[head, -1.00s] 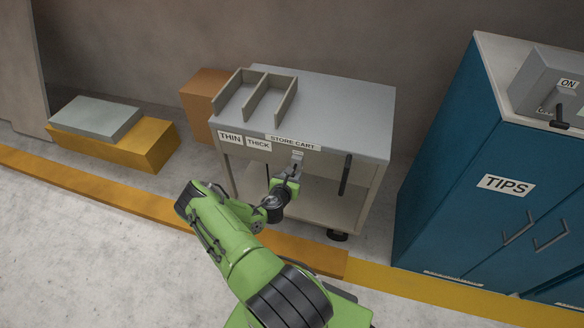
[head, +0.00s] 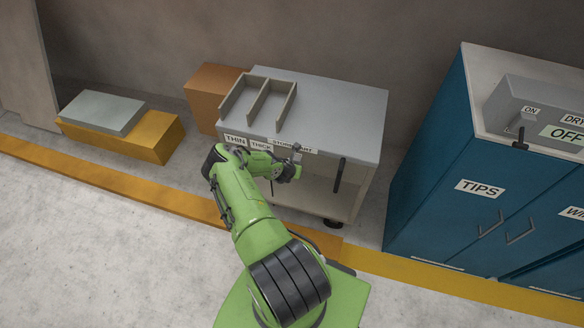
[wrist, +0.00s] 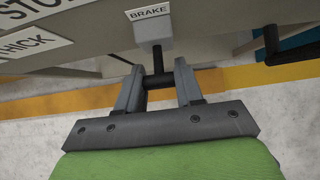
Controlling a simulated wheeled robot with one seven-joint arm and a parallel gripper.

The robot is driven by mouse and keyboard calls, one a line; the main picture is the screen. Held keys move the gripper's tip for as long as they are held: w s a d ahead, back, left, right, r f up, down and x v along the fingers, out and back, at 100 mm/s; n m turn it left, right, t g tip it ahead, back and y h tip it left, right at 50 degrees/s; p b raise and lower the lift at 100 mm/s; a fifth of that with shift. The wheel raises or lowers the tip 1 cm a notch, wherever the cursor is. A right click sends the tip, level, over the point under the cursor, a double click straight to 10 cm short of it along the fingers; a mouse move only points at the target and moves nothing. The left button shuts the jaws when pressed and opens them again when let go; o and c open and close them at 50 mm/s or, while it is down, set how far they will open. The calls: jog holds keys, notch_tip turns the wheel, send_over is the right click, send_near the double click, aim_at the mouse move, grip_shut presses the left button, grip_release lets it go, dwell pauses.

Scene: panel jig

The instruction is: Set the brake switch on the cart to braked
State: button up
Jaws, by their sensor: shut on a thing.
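The brake switch (wrist: 155,30) is a small grey box under a white BRAKE label (wrist: 149,12) on the front of the store cart (head: 345,110). A black lever with a crossbar (wrist: 158,62) sticks out of the box toward my gripper. My gripper (wrist: 160,78) has its two grey fingers on either side of the lever and is shut on its crossbar. In the head view my gripper (head: 291,172) is at the cart's front, below the top edge, and partly hides the switch. I see no position mark for the lever.
A dark vertical handle (head: 339,174) hangs at the cart's front right. A blue TIPS cabinet (head: 450,150) stands to the right, with a grey switch box (head: 545,108) on top. A yellow block (head: 120,140) lies at the left. A yellow floor strip (head: 420,268) runs before the cart.

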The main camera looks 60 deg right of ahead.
jog(key=shift+d+r, duration=0.1)
jog(key=shift+d, duration=0.05)
jog(key=o, duration=1)
jog(key=shift+o, duration=0.2)
jog(key=p+v, duration=0.4)
jog(key=v, duration=1.1)
jog(key=shift+a+r, duration=0.25)
jog(key=shift+a, duration=0.05)
